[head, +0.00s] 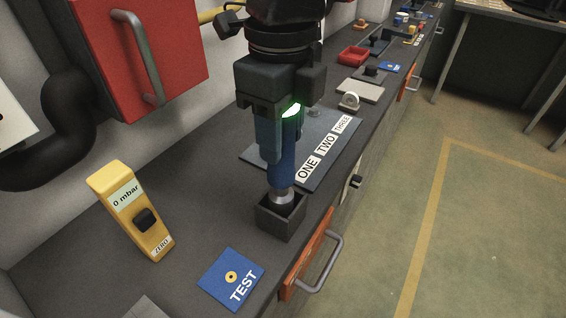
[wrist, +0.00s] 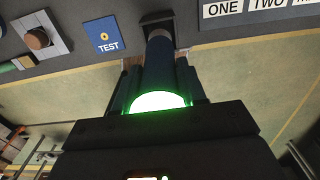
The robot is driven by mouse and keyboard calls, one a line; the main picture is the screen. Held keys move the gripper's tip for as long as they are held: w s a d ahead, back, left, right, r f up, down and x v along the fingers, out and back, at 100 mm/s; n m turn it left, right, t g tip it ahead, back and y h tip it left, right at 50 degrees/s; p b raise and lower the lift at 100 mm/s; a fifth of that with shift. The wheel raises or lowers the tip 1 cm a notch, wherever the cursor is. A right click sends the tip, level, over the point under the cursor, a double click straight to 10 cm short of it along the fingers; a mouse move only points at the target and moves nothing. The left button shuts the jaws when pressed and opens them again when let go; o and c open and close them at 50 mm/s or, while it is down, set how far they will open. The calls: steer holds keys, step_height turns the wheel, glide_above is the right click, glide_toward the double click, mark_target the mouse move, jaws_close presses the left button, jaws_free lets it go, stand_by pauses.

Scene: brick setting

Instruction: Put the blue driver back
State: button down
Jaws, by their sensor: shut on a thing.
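The blue driver (head: 284,167) stands upright, its blue handle between the fingers of my gripper (head: 280,135). My gripper is shut on it from above. The driver's silver lower end is at the mouth of a small dark square holder (head: 279,218) near the bench's front edge. The tip is hidden inside the holder, so I cannot tell whether it touches the bottom. In the wrist view the driver (wrist: 160,57) runs from my gripper to the dark holder (wrist: 155,20).
A grey plate labelled ONE, TWO, THREE (head: 323,175) lies behind the holder. A blue TEST plate (head: 231,279) lies in front, and a yellow gauge (head: 130,210) stands left. A red cabinet (head: 140,55) hangs on the wall. Orange drawers (head: 308,256) line the bench front; floor is clear right.

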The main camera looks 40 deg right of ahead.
steer(key=shift+f, duration=2.35)
steer(key=c, duration=0.6)
jaws_free()
steer(key=shift+c, duration=0.2)
steer(key=shift+r, duration=0.1)
step_height(320, 180, up, 12)
steer(key=shift+r+p, duration=0.15)
steer(key=shift+p, duration=0.15)
